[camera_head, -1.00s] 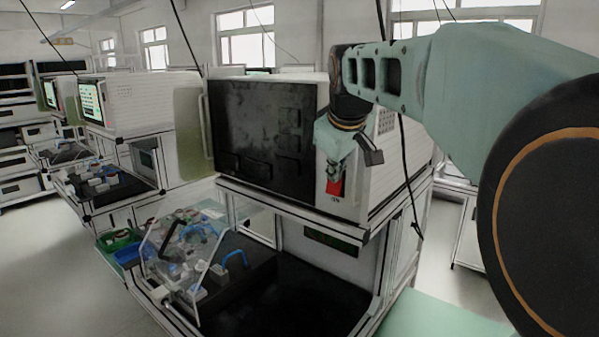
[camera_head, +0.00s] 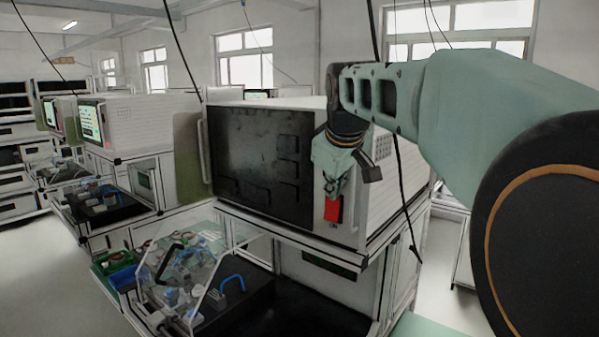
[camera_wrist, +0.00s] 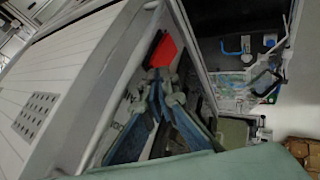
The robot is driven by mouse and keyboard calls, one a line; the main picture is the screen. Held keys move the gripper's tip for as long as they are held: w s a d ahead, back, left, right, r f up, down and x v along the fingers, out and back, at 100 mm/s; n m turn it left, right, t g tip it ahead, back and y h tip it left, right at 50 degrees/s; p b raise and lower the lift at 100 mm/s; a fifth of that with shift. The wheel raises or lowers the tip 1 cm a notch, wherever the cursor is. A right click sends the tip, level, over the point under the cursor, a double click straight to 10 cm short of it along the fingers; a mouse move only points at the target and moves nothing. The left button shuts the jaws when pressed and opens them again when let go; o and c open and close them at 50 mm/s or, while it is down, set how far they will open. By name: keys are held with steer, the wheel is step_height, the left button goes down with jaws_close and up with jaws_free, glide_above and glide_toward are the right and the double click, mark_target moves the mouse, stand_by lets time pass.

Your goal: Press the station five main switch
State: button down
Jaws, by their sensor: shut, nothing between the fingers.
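The main switch (camera_head: 333,210) is a red rocker on the front panel at the right end of the nearest station's cabinet (camera_head: 378,190). No station number is legible. My gripper (camera_head: 332,194) is shut and empty, with its tips at the upper part of the switch in the head view. In the wrist view the red switch (camera_wrist: 164,52) shows just beyond the shut fingertips (camera_wrist: 160,78). I cannot tell whether the tips touch it. The cabinet's large front screen (camera_head: 250,155) is dark.
A clear guard (camera_head: 185,270) over wired parts and a blue handle (camera_head: 232,278) stand on the bench below the cabinet. Farther stations with lit screens (camera_head: 91,124) line the left. A black cable (camera_head: 403,190) hangs at the cabinet's right side. The floor at left is clear.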

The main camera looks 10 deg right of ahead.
step_height(320, 180, up, 10)
steer(key=shift+f, duration=0.25)
stand_by(0.5)
